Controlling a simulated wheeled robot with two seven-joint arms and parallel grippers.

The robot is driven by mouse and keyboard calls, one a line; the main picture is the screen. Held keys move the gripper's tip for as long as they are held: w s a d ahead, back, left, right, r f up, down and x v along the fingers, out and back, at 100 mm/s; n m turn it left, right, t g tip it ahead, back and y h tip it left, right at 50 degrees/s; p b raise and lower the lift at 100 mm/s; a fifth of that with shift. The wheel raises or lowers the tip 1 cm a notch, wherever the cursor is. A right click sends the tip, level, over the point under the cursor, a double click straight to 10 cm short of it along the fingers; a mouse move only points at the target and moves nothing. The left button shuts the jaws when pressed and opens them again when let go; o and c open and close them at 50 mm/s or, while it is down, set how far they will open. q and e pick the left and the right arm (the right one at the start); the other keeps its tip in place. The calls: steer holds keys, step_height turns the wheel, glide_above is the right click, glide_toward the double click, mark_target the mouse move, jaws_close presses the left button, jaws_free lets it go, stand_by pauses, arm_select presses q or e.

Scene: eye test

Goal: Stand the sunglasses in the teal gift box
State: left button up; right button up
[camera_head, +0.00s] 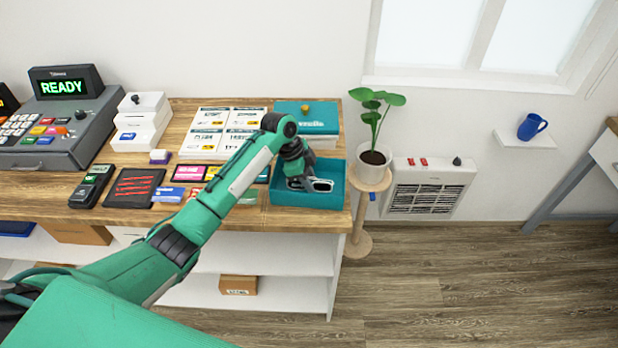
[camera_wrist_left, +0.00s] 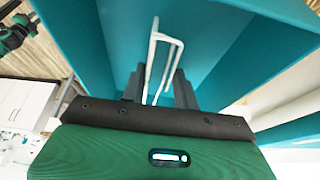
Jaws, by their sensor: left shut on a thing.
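The teal gift box (camera_head: 312,200) is open-topped and stands at the right front corner of the wooden counter. My left gripper (camera_head: 300,182) reaches into its opening from above, shut on the sunglasses (camera_head: 322,185), which have a pale frame and dark lens. In the left wrist view the thin white frame of the sunglasses (camera_wrist_left: 160,55) sticks out between the dark fingers (camera_wrist_left: 160,92), with teal box walls (camera_wrist_left: 225,30) around them. I cannot tell whether the sunglasses touch the box floor.
A teal-topped box (camera_head: 318,124) stands just behind. Price cards (camera_head: 215,130), a dark tray (camera_head: 133,188), a card terminal (camera_head: 92,186) and a cash register (camera_head: 65,125) fill the counter to the left. A potted plant (camera_head: 374,158) stands close to the right.

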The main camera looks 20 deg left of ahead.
arm_select(q)
steer(key=shift+f, duration=0.1)
steer(key=o, duration=0.8)
steer(key=shift+o, duration=0.7)
arm_select(e)
steer(key=shift+a, duration=0.3)
arm_select(q)
steer(key=b+v, duration=0.3)
steer(key=v, duration=0.8)
steer(key=shift+d, duration=0.1)
steer(key=shift+a+r, duration=0.2)
steer(key=shift+r, duration=0.45)
arm_select(e)
steer(key=f, duration=0.3)
steer(key=shift+d+f, duration=0.1)
steer(key=shift+d, duration=0.15)
